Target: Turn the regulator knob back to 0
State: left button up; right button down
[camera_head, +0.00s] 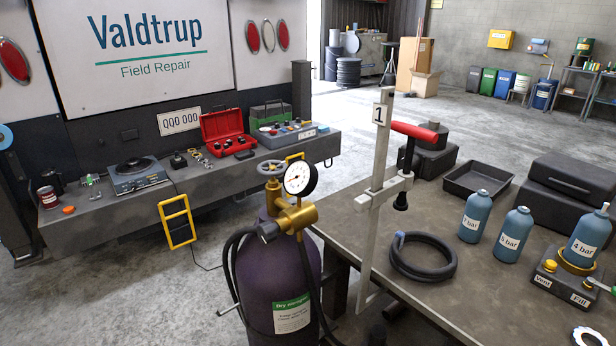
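The regulator (297,217) is a brass body on top of a dark purple gas cylinder (272,282) with a green and white label. A round white gauge (300,179) with a black rim stands on it. The gauge needle is too small to read. A dark knob (268,232) sticks out at the front left of the regulator. Its scale or pointer is too small to make out. A grey handwheel (271,168) sits above and behind it. Nothing touches the knob. Neither of my grippers is in view.
A workbench (350,240) stands right of the cylinder, with a red-handled clamp (388,170) upright at its edge, a coiled black hose (422,271) and blue bottles (475,215). A grey tool ledge (110,205) runs behind left. The floor (130,300) at front left is clear.

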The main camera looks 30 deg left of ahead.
aim_at(267, 232)
jog(key=u, duration=1.25)
